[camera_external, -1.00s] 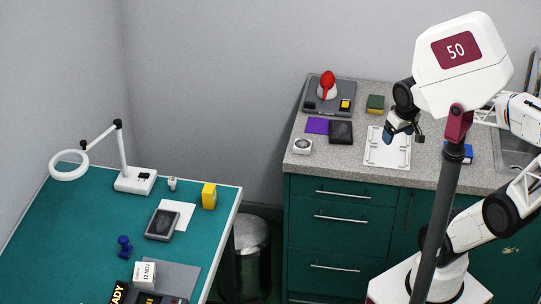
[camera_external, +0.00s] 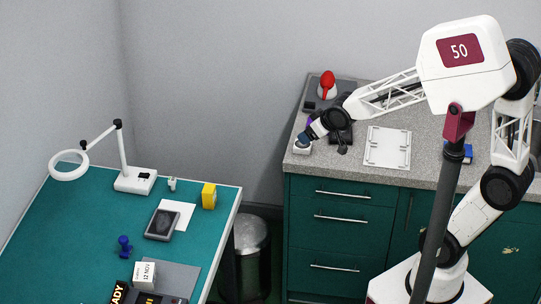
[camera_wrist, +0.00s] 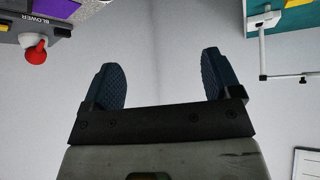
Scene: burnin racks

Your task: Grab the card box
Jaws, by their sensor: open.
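No box is clearly marked as the card box. A small upright yellow box (camera_external: 209,196) stands near the right edge of the teal table (camera_external: 75,225); it may be the one. A white box printed "12 NOV" (camera_external: 145,274) stands at the table's front. My gripper (camera_external: 304,140) is over the left end of the grey counter (camera_external: 430,165), in front of a small white item (camera_external: 302,149) in the picture. In the wrist view, my gripper (camera_wrist: 162,78) is open, with only blank grey between its two dark ribbed fingers.
A magnifier lamp (camera_external: 135,180) stands on the table near a dark pad (camera_external: 162,224) and a blue object (camera_external: 124,246). On the counter are a red-bulbed blower (camera_external: 327,84) and a white tray (camera_external: 388,148). A bin (camera_external: 251,250) stands between table and counter.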

